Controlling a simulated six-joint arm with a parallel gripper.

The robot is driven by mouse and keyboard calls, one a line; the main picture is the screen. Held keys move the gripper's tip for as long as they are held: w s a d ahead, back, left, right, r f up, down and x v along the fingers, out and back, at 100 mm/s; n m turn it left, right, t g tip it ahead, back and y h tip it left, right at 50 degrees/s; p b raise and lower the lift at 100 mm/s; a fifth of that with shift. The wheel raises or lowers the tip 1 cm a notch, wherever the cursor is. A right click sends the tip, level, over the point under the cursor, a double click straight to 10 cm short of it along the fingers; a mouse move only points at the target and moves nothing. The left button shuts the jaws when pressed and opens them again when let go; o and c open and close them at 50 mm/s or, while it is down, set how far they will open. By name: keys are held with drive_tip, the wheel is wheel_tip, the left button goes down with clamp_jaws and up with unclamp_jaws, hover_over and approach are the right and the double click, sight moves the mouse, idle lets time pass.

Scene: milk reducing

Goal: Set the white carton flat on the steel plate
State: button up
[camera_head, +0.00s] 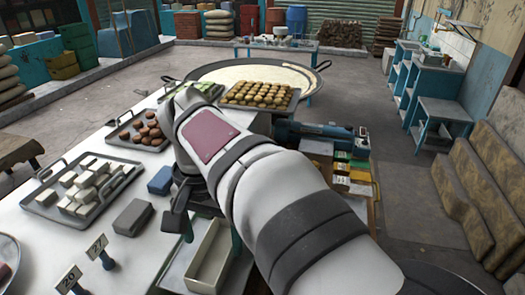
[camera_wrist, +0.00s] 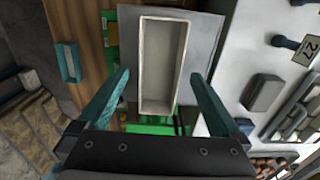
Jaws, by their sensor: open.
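The white carton (camera_wrist: 145,60) is a long, hollow, open-topped box; in the head view the carton (camera_head: 196,272) shows below my forearm. It lies on or just over the grey steel plate (camera_wrist: 207,35), which also shows in the head view (camera_head: 172,275); I cannot tell whether they touch all along. In the wrist view the carton's near end reaches past the plate's near edge. My gripper (camera_wrist: 159,74) is open, its teal fingers apart on either side of the carton with no visible contact. In the head view my arm hides most of the gripper.
A grey block (camera_head: 133,217), a blue block (camera_head: 160,180) and number markers (camera_head: 97,248) stand on the white table to the left. A tray of white blocks (camera_head: 85,187) lies farther left.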

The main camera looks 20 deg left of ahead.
sight(217, 261)
wheel_tip(217, 261, up, 9)
drive_tip(key=s+d+f+m, duration=0.2)
drive_tip(key=d+f, duration=0.2)
drive_tip(key=d, duration=1)
drive_tip(key=s+d+f+m+y, duration=0.1)
drive_tip(key=s+d+f+m, duration=0.2)
drive_tip(key=s+d+f, duration=0.7)
drive_tip(key=s+f, duration=0.2)
drive_tip(key=s, duration=0.1)
drive_tip(key=shift+f+m+y, duration=0.25)
drive_tip(key=shift+m+y, duration=0.05)
drive_tip(key=shift+y, duration=0.1)
